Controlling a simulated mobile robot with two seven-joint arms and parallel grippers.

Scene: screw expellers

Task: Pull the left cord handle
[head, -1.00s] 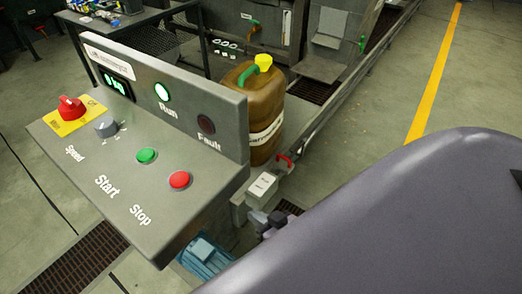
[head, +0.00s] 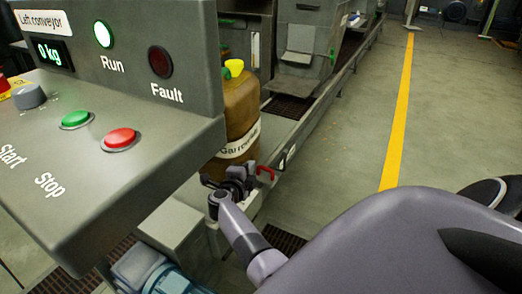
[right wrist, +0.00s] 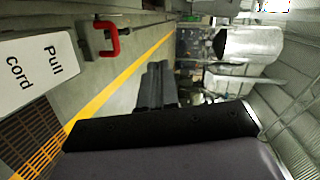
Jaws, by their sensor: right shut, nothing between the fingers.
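The red cord handle (head: 265,173) sits at the end of the conveyor, just right of my right gripper (head: 238,181), which partly hides the area around it. In the right wrist view the red handle (right wrist: 108,40) is at the upper left, next to a white box marked "Pull cord" (right wrist: 35,72). The fingers of my right gripper (right wrist: 155,88) are shut and empty, pointing past the handle and apart from it in that picture. I cannot tell the exact gap in depth. My left gripper is not in view.
The grey control panel (head: 150,150), labelled "Left conveyor", with green and red buttons, fills the left. A blue motor (head: 150,272) is below. Open floor with a yellow line (head: 400,115) lies to the right.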

